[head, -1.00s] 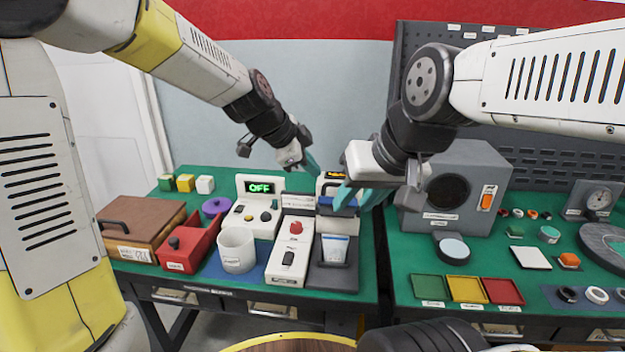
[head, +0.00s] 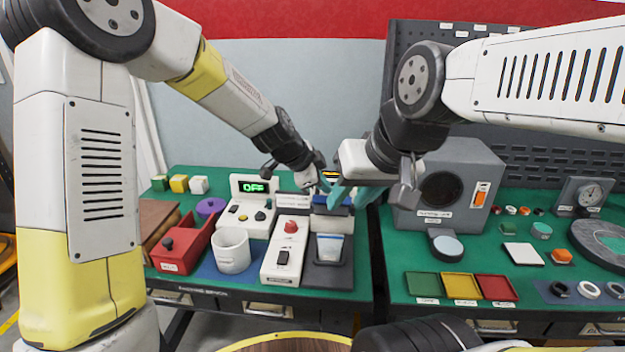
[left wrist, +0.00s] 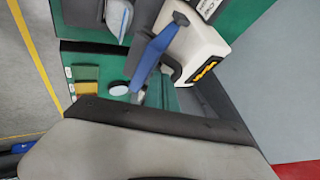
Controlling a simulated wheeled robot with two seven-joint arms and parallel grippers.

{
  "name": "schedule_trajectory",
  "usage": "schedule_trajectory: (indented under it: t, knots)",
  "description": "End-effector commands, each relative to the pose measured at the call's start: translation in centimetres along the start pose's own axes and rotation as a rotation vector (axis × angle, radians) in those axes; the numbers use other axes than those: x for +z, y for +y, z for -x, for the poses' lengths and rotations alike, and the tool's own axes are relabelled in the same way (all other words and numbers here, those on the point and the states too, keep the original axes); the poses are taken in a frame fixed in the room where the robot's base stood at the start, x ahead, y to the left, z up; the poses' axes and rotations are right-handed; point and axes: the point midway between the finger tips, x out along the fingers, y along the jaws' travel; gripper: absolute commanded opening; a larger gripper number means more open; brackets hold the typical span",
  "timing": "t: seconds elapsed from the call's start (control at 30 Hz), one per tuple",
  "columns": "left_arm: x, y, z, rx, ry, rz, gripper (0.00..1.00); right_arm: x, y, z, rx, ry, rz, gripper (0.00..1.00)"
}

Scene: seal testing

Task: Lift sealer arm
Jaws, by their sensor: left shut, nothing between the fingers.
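The sealer (left wrist: 190,45) is a white block with a yellow-and-black striped label and a blue bar-shaped arm (left wrist: 155,46) in the left wrist view. In the head view it stands at the back of the left bench, and its blue part (head: 332,209) is mostly behind my grippers. My left gripper (head: 324,184) is shut and empty, close above the sealer; contact cannot be made out. My right gripper (head: 352,192) has teal fingers that look apart and empty, just right of the sealer's top.
A clear pouch or cup (head: 329,247) stands on a dark base in front of the sealer. A grey machine (head: 465,165) stands right.

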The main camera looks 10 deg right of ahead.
Motion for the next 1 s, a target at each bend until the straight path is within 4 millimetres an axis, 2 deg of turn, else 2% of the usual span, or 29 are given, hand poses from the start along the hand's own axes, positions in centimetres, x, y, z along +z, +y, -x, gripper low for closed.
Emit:
schedule_trajectory:
  t: [0.37,0.87,1.0]
  knots:
    - [-0.3,-0.7,0.0,0.039,-0.01,0.015,0.0,0.0,0.0,0.0,0.0,0.0,0.0,0.34]
    - [-0.9,-5.5,-1.4,0.349,-0.094,0.156,0.0,0.0,0.0,0.0,0.0,0.0,0.0,0.34]
    - [-1.0,-6.3,-1.6,0.36,-0.097,0.16,0.0,0.0,0.0,0.0,0.0,0.0,0.0,0.34]
